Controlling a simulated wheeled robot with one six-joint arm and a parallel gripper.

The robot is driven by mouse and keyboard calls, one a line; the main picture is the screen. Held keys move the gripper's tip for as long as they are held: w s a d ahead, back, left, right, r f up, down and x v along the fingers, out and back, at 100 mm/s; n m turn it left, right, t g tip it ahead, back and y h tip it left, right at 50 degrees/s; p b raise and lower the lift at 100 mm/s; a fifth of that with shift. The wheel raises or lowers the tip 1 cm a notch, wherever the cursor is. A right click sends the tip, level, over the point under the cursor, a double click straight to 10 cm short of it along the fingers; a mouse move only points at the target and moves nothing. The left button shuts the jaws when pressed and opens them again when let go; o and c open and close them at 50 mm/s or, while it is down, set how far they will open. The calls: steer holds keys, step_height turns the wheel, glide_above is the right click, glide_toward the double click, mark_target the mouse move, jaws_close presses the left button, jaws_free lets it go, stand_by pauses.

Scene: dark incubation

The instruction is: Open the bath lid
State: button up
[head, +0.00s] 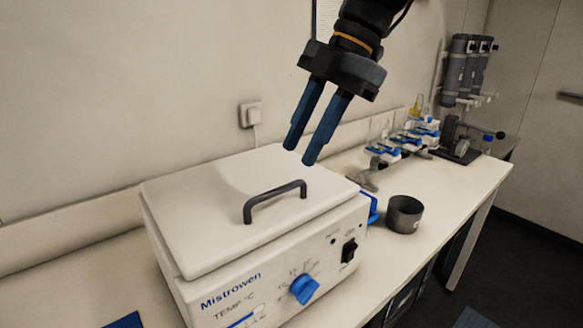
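The bath (265,289) is a white box marked "Mistrowen" with a blue temperature dial (304,289) and a black switch on its front. Its white lid (200,215) lies flat and closed on top. A dark grey arched handle (274,198) stands on the lid near its front edge. My gripper (298,155) hangs above the lid, up and to the right of the handle in the picture, with its two blue fingers pointing down. A gap shows between the fingers, and nothing is between them. The fingers do not touch the handle.
A dark grey cup (404,214) stands on the bench (440,200) right of the bath. Further right are several small blue-and-white devices (405,140) and a dark-based instrument (459,147). A wall socket (251,115) with a plug is behind the bath. The air above the lid's left part is clear.

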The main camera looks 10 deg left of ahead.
mark_target(283, 186)
steer(key=p+x, duration=0.1)
steer(key=x, duration=0.5)
steer(key=shift+s+a+f+p, duration=0.1)
steer(key=shift+f+p, duration=0.1)
steer(key=shift+p, duration=0.2)
jaws_close()
